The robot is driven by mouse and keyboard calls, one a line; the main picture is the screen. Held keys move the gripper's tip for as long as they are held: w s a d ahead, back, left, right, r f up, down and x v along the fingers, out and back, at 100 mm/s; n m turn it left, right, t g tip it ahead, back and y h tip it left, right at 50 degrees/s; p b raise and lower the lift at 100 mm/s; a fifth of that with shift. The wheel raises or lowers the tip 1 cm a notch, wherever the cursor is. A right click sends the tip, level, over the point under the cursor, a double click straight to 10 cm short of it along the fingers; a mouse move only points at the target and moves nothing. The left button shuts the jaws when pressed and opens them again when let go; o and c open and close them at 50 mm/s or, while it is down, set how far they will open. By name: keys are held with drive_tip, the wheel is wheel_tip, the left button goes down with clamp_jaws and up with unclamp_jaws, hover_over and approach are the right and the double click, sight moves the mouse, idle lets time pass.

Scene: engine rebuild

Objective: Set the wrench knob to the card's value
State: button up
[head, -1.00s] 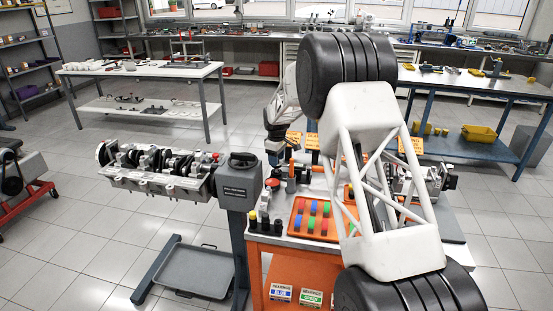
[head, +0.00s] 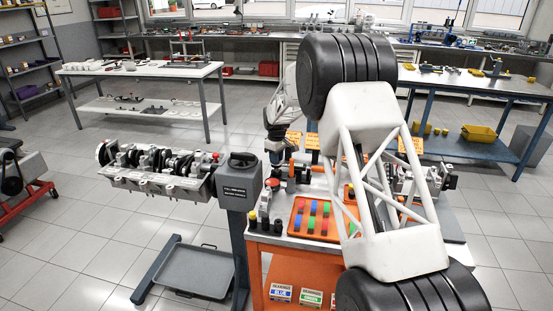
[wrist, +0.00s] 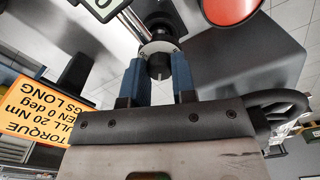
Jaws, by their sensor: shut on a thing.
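My gripper (wrist: 158,88) has two blue fingers, shut on a small dark knob (wrist: 158,66) with a pale collar in the wrist view. The knob joins a bright metal shaft (wrist: 138,22), seemingly the wrench. An orange card (wrist: 32,112) is at the left of the wrist view; it is cut off and tilted, with "TORQUE", "20 Nm" and "0 deg" readable. A display edge (wrist: 98,6) at the top shows what looks like a 0. In the head view, my gripper is small and partly lost among dark parts at the workbench's left side; the knob cannot be made out.
A red disc (wrist: 232,8) is close to the right in the wrist view. In the head view, an orange tray (head: 296,232) of coloured pieces lies on the bench. A crankshaft assembly (head: 160,165) stands to the left. My arm hides much of the bench's right side.

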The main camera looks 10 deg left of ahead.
drive_tip(key=m, duration=0.6)
idle(0.3)
idle(0.4)
drive_tip(key=o, duration=0.9)
drive_tip(key=shift+o, duration=0.2)
drive_tip(key=shift+r, duration=0.1)
drive_tip(key=shift+r, duration=3.8)
